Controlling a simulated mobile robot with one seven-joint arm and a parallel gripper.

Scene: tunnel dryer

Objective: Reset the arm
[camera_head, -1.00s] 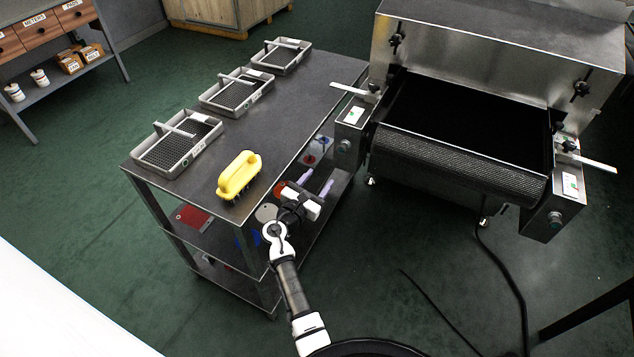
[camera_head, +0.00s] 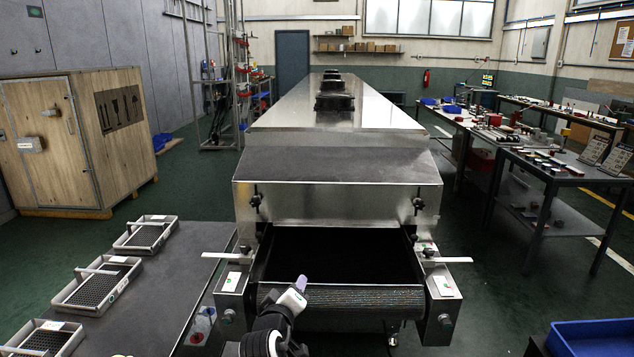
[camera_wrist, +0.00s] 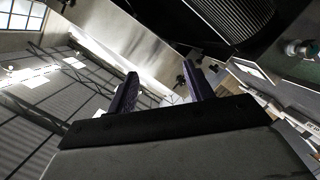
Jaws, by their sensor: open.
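My gripper (camera_head: 300,284) shows at the bottom middle of the head view, raised in front of the dryer's belt opening. In the wrist view its two dark fingers (camera_wrist: 158,92) stand apart with nothing between them, so it is open and empty. Part of my arm below it is cut off by the lower edge of the head view.
The tunnel dryer (camera_head: 338,165) stands straight ahead, with its mesh belt (camera_head: 345,297) facing me. A dark table (camera_head: 170,290) with several wire-mesh trays (camera_head: 96,283) is at left. A wooden crate (camera_head: 80,140) stands behind it. A blue bin (camera_head: 592,338) is at lower right.

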